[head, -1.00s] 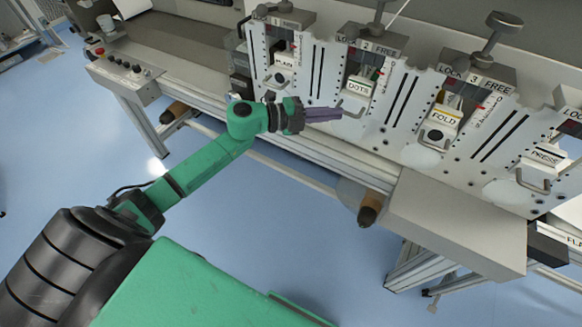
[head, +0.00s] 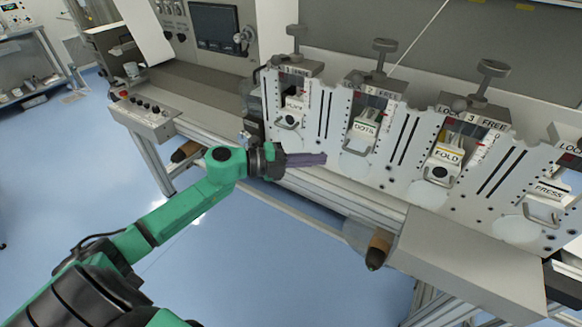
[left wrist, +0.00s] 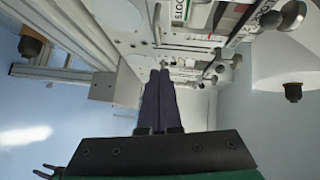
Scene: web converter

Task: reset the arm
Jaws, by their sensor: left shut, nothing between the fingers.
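My left gripper (head: 322,158) is shut and empty, with its dark purple fingers together. In the head view it is in front of the machine's white slotted panel (head: 310,123), left of and below the station labelled DOTS (head: 365,127). Its green arm comes in from the lower left. In the left wrist view the shut fingers (left wrist: 159,75) point up the picture toward the machine, and a DOTS label (left wrist: 180,10) shows beyond them. I cannot tell the exact gap to the panel. My right gripper is not in view.
Further stations labelled FOLD (head: 446,155) and PRESS (head: 549,190) are to the right, with clamp knobs above. A button box (head: 147,115) is at the left end. A grey block (head: 470,255) juts out at the front. Blue floor (head: 290,270) lies open below the machine.

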